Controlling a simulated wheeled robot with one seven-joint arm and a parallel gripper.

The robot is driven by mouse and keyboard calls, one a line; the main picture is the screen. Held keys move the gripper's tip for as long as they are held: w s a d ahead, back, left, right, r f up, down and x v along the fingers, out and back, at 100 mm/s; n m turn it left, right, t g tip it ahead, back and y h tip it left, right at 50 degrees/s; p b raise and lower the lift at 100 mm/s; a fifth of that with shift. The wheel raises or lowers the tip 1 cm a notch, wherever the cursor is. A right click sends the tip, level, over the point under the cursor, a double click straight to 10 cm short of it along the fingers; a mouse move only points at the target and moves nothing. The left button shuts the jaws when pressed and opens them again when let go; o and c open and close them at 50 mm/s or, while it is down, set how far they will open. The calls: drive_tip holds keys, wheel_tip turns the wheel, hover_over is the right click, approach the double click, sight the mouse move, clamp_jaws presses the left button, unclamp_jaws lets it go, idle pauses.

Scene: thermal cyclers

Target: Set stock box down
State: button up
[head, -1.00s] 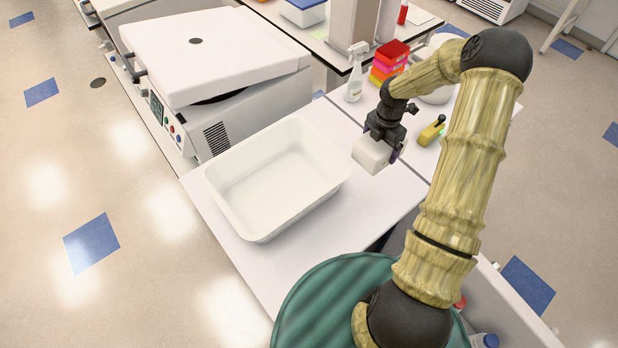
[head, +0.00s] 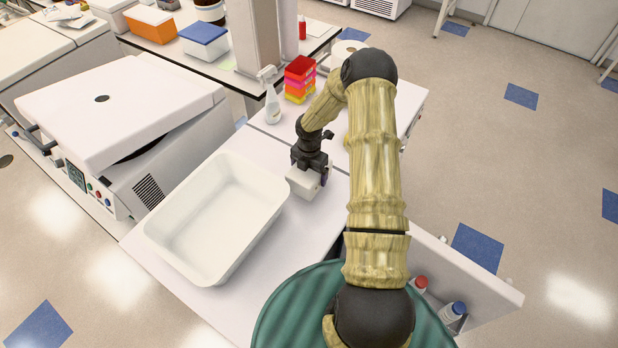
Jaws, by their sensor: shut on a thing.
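The stock box is a small white box (head: 301,184), held in my gripper (head: 311,172) at the right of the white tray. My gripper is shut on it and points down over the white bench top (head: 322,214). The box looks low over the bench; I cannot tell whether its underside touches the surface. The gripper body hides part of its top and right side.
The large white tray (head: 157,232) stands just left of the box. A spray bottle (head: 272,104) and a stack of coloured boxes (head: 299,80) stand behind. A thermal cycler (head: 120,110) is at left. Bare bench lies in front of the box.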

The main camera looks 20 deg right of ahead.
drive_tip(key=shift+f+p, duration=0.45)
drive_tip(key=shift+f, duration=1.2)
drive_tip(key=shift+f, duration=0.1)
drive_tip(key=shift+f, duration=0.15)
drive_tip(key=o, duration=0.8)
drive_tip(key=shift+r, duration=0.2)
wheel_tip(320, 180, up, 12)
drive_tip(key=b, duration=0.3)
drive_tip(key=shift+a+r, duration=0.1)
